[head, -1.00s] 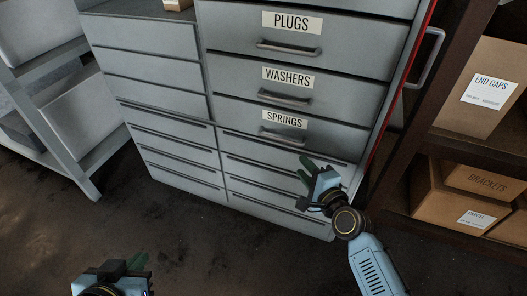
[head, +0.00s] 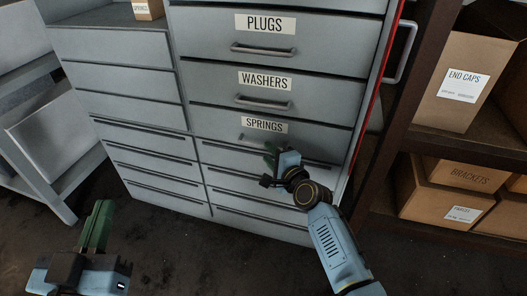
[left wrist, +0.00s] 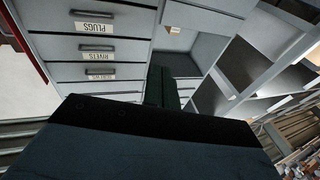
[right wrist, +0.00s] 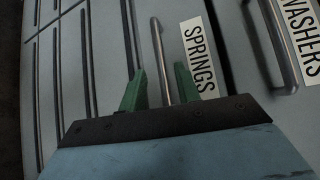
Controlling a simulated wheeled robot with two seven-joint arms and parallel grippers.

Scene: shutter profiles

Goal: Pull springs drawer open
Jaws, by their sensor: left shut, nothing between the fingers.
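The springs drawer (head: 230,126) is shut in the grey cabinet, below the washers drawer, with a SPRINGS label and a bar handle. My right gripper (head: 270,158) is at this drawer's front in the head view and partly covers the handle. In the right wrist view, the right gripper (right wrist: 157,74) is open, with its green fingers on either side of the springs handle (right wrist: 160,50). I cannot tell whether they touch it. My left gripper (head: 98,226) is shut and empty, low at the left, away from the cabinet. Its fingers show in the left wrist view (left wrist: 161,85).
The plugs drawer (head: 210,42) and washers drawer (head: 215,95) above are shut. A dark shelf with cardboard boxes (head: 462,85) stands to the right. A grey shelf unit (head: 45,160) stands to the left. The floor (head: 190,255) before the cabinet is clear.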

